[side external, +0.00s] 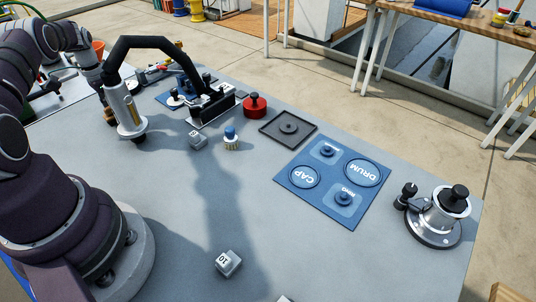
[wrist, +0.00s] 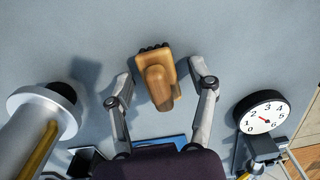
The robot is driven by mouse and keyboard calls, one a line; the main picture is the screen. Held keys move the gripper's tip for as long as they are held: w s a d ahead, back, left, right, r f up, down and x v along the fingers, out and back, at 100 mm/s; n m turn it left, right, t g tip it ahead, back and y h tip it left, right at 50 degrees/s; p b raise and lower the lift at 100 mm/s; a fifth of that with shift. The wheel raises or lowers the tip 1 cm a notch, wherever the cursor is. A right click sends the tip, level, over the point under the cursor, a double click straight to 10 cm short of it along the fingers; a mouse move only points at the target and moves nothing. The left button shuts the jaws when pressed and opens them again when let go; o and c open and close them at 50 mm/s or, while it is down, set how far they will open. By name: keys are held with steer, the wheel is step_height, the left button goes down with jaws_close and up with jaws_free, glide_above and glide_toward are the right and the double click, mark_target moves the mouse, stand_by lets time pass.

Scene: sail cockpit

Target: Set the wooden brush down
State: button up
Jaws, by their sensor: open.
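In the wrist view the wooden brush (wrist: 155,80) is a tan block with a rounded grip and dark bristles at its far edge. It sits over the grey tabletop between the two fingers of my gripper (wrist: 163,72). The fingers are spread, with a visible gap on each side of the brush. The brush seems to rest on the table, but its underside is hidden. In the side view a small brown part of the brush (side external: 108,115) shows at the left, beside a silver cylinder. My gripper is mostly hidden there.
The silver cylinder (wrist: 37,115) stands close left of my gripper, and a dial gauge (wrist: 262,112) is at its right. A black arched handle (side external: 155,43) rises near the arm. A blue labelled mat (side external: 333,180) lies farther right. The table's middle front is largely clear.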

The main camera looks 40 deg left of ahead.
step_height(320, 180, up, 12)
steer(key=w+d+r+t+y, duration=0.1)
steer(key=w+d+r, duration=0.6)
steer(key=d+r, duration=0.3)
steer(key=s+d+r+t, duration=0.1)
steer(key=d+r+t, duration=0.1)
steer(key=d, duration=0.9)
steer(key=s+d+f+t+h, duration=0.1)
steer(key=s+d+f+t, duration=0.1)
steer(key=s+d, duration=0.6)
steer(key=d+f, duration=0.1)
steer(key=d, duration=0.2)
steer(key=shift+s+f+t, duration=0.15)
steer(key=shift+s+t, duration=0.1)
steer(key=shift+t, duration=0.05)
